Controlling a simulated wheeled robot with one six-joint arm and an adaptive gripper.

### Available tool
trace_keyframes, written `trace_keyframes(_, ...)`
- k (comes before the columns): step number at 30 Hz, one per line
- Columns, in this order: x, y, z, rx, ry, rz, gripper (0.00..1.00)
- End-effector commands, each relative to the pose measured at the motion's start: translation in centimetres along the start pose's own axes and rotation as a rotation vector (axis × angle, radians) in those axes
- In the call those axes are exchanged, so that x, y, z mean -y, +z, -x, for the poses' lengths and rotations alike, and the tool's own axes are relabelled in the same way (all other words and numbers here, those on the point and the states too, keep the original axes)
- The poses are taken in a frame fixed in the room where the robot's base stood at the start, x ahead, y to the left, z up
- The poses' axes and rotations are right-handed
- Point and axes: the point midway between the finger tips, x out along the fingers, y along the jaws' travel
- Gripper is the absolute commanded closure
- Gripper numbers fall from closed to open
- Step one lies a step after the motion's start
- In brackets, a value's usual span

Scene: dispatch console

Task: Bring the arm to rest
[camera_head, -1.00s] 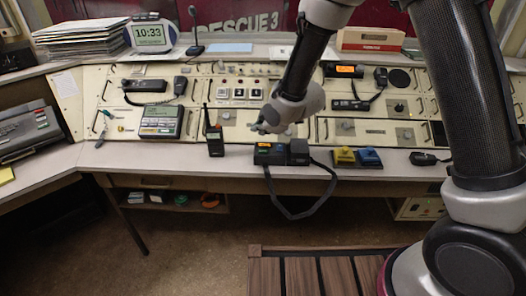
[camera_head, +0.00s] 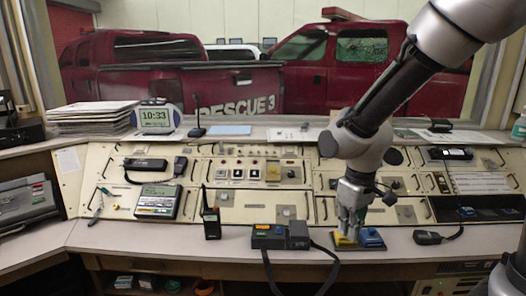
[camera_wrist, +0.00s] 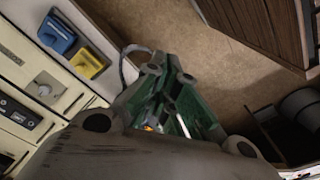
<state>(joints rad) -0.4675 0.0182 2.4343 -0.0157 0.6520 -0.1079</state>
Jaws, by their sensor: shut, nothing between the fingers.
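My arm reaches in from the upper right in the head view, with its forearm sloping down over the console. My gripper (camera_head: 349,229) points downward and is shut and empty. In the head view it overlaps the yellow block (camera_head: 342,243) and lies close to the blue block (camera_head: 371,239). In the wrist view my gripper (camera_wrist: 166,72) appears over the floor, apart from the yellow block (camera_wrist: 88,65) and blue block (camera_wrist: 58,32) on the desk.
A handheld radio (camera_head: 211,223) stands upright on the desk (camera_head: 130,237). The sloped console panel (camera_head: 255,205) runs behind. Brown floor (camera_wrist: 205,60) lies in front.

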Motion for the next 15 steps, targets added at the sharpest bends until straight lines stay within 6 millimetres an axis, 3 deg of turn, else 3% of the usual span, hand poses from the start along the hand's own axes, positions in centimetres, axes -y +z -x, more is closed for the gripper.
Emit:
trace_keyframes(1, -1.1, 2.4, 2.3, -0.001, 0.0, -0.078, 1.0)
trace_keyframes(3, -2.1, 5.8, 4.9, 0.002, 0.0, -0.178, 1.0)
trace_keyframes(7, -3.4, 11.4, 8.8, -0.038, 0.007, -0.336, 1.0)
trace_keyframes(10, -4.1, 14.4, 11.2, -0.118, 0.025, -0.421, 1.0)
trace_keyframes(15, -5.3, 17.1, 14.2, -0.272, 0.077, -0.525, 1.0)
